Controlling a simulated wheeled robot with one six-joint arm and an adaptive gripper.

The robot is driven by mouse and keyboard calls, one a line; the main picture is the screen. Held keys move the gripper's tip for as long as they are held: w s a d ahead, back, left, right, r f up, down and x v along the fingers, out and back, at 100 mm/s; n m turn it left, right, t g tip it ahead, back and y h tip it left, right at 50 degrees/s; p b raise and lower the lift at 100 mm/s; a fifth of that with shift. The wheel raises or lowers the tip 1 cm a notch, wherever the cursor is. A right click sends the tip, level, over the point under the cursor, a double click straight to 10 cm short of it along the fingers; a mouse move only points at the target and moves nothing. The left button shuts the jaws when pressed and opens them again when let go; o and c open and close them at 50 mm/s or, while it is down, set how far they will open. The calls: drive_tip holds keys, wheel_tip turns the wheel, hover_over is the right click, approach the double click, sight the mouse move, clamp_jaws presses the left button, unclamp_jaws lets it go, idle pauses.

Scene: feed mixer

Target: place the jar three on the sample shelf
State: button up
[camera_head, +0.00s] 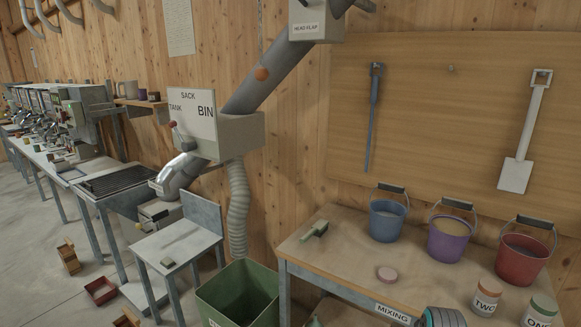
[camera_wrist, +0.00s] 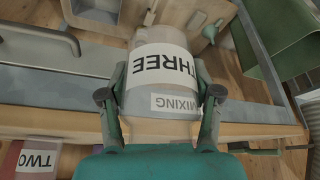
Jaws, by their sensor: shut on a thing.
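Jar three (camera_wrist: 165,68) is a pale jar with a white label reading THREE, upside down in the wrist view. My gripper (camera_wrist: 162,90) is shut on it, with one finger on each side. In the head view I cannot clearly make out jar three or my gripper. A small wooden wall shelf (camera_head: 140,103) at the left holds a mug and small jars. I see no name on it, so I cannot tell whether it is the sample shelf.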

drive_tip(key=s+a+f+n, duration=0.1)
drive_tip(key=s+a+f, duration=0.4)
drive_tip(key=a+f, duration=0.2)
drive_tip(key=s+a+f+n, duration=0.1)
drive_tip(key=s+a+f, duration=0.5)
drive_tip(key=f, duration=0.4)
drive_tip(key=shift+s+a+y, duration=0.25)
drive_tip(key=shift+a+y, duration=0.1)
drive_tip(key=shift+y, duration=0.05)
